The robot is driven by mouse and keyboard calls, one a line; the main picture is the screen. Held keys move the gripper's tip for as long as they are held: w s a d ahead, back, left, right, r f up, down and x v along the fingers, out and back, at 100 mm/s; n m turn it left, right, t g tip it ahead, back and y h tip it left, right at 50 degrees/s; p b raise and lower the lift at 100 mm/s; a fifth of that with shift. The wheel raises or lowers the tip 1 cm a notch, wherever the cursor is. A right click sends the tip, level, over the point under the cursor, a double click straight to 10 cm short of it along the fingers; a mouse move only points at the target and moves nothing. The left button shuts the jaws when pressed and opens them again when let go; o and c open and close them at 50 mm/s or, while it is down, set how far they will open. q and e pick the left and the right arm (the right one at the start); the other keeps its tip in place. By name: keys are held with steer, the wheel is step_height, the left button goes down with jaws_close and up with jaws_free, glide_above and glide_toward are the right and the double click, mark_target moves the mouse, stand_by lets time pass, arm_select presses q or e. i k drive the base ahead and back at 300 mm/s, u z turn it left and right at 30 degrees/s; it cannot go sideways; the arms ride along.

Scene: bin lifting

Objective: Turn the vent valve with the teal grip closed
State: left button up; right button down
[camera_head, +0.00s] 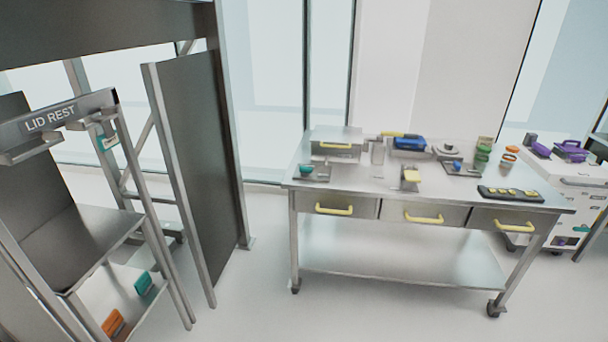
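A small grey fitting with a teal or green grip (307,169) sits on a dark plate at the front left of the steel table (345,190). It looks like a valve, but it is too small to tell how its grip is turned. A similar fitting with a blue grip (457,167) stands further right, and one with a yellow grip (411,176) stands between them. Other teal pieces are a part on the rack under the lid rest (108,142) and a block (144,284) on the low shelf. Neither of my grippers is in view.
The table has yellow-handled drawers (333,209) and a lower shelf (400,262). A metal box (336,146), blue case (409,144) and black tray (510,193) stand on top. A rack (90,225) stands left, a white cart (575,195) right. Floor before the table is clear.

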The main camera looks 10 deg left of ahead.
mark_target(305, 171)
steer(key=z, duration=0.5)
steer(key=i, duration=0.6)
steer(key=z, duration=0.85)
steer(key=i, duration=1.85)
steer(key=u, duration=1.25)
steer(key=i, duration=0.6)
steer(key=u, duration=0.65)
